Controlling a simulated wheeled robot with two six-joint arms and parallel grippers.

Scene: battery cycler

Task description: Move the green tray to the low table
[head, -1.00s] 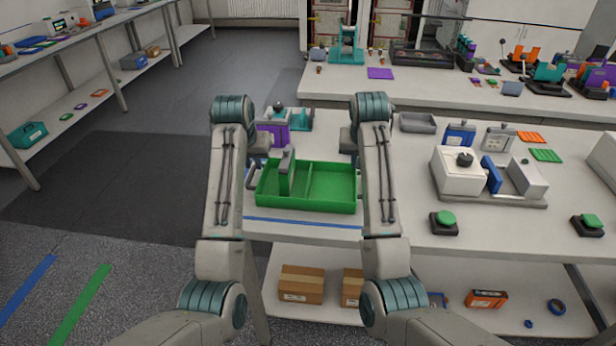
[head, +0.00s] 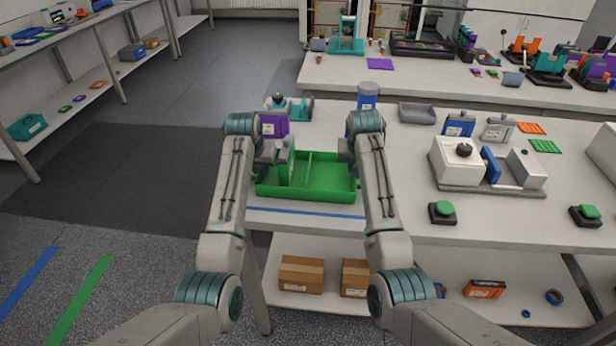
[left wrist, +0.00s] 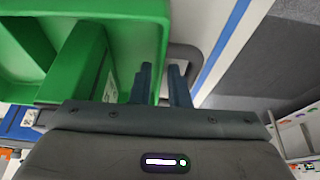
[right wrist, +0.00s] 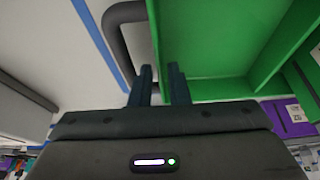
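The green tray (head: 330,186), a shallow box with a divider, lies on the white workbench near its front left corner. My left gripper (head: 265,160) is at the tray's left end, my right gripper (head: 346,160) at its right end. In the left wrist view, the fingers (left wrist: 161,80) stand slightly apart beside the green wall and a grey loop handle (left wrist: 205,52). I cannot tell which surface is the low table.
A purple block (head: 274,124) and a blue cylinder (head: 367,96) stand behind the tray. A white device (head: 460,160) and a green button (head: 442,209) are to the right. A blue line (head: 300,212) runs along the bench front. Open floor (head: 110,180) lies to the left.

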